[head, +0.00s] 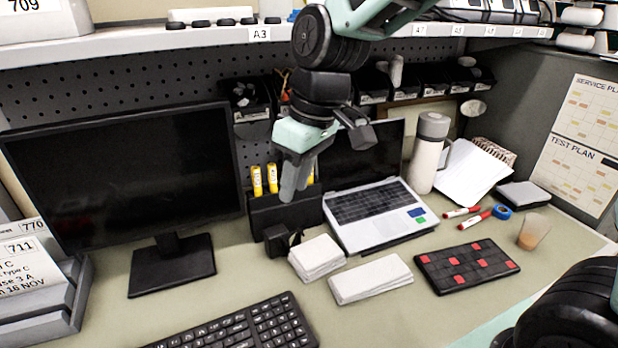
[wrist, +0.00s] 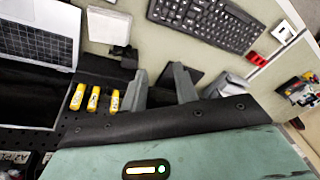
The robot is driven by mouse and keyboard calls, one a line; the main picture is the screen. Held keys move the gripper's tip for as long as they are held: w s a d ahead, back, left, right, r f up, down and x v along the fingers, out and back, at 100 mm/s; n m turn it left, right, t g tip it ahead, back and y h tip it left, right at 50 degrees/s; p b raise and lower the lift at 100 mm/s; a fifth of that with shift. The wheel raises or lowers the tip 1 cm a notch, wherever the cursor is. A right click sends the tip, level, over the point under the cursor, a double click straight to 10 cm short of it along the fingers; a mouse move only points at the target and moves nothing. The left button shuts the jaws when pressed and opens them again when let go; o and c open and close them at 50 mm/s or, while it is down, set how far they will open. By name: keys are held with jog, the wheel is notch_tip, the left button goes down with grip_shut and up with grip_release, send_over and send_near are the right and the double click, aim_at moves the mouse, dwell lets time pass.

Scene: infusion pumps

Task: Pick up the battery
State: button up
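Several yellow batteries stand upright in a black holder (head: 285,213) between the monitor and the laptop. Two batteries (head: 257,181) show clearly left of my gripper (head: 295,187) in the head view. Another is mostly hidden behind the fingers. In the wrist view, three yellow batteries (wrist: 93,99) form a row to the left of my gripper (wrist: 160,72). Its two grey fingers are apart, with nothing between them. The fingers appear in front of or above the holder in the head view; the exact gap cannot be told.
A black monitor (head: 125,170) stands left and an open laptop (head: 375,210) right of the holder. A small black block (head: 277,239) and white stacks (head: 317,257) lie in front. A keyboard (head: 240,325) lies at the front. A shelf (head: 200,37) and bins hang above.

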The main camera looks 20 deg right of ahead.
jog(key=w+d+r+t, duration=0.1)
jog(key=w+d+r, duration=0.2)
jog(key=w+d, duration=0.55)
jog(key=w+d+r+t, duration=0.1)
jog(key=w+d+r, duration=0.1)
jog(key=w+d, duration=0.65)
jog(key=shift+t, duration=0.3)
jog(key=shift+a+p+x, duration=0.25)
jog(key=shift+p+x, duration=0.65)
jog(key=shift+x, duration=1.9)
jog(key=shift+a+p+x, duration=0.25)
jog(key=shift+p+x, duration=0.7)
jog(key=shift+x, duration=1.9)
jog(key=shift+a+p+x, duration=0.2)
jog(key=shift+p+x, duration=0.7)
jog(key=shift+x, duration=1.9)
jog(key=shift+w+r, duration=0.1)
jog(key=shift+r, duration=0.1)
grip_shut()
